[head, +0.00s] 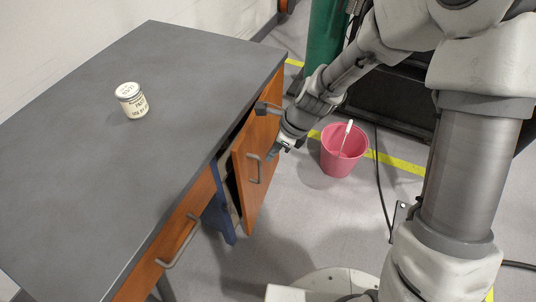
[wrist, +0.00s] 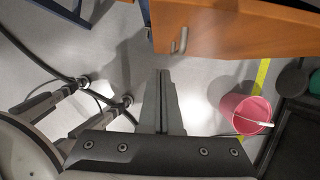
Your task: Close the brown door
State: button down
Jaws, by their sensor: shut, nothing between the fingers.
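The brown door (head: 266,150) is under the grey desk and stands partly open, with a dark gap between it and the blue cabinet frame (head: 221,207). Its grey bar handle (head: 254,168) is on the outer face. In the wrist view the door (wrist: 235,30) spans the top, with its handle (wrist: 180,40) near the lower edge. My gripper (head: 274,152) is at the outer side of the door, to the right of the handle. In the wrist view its fingers (wrist: 162,74) are together and empty, pointing toward the door. Whether they touch it I cannot tell.
A pink bucket (head: 343,160) with a white-handled tool stands on the floor right of the door. A white jar (head: 131,100) sits on the desk top (head: 70,140). A brown drawer (head: 165,245) is at the desk's front. A black cable (head: 381,190) runs along the floor.

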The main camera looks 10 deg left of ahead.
jog(key=w+a+f+b, duration=0.1)
jog(key=a+f+b, duration=0.2)
jog(key=a+f, duration=0.3)
jog(key=shift+a+f, duration=0.3)
jog(key=shift+f, duration=0.05)
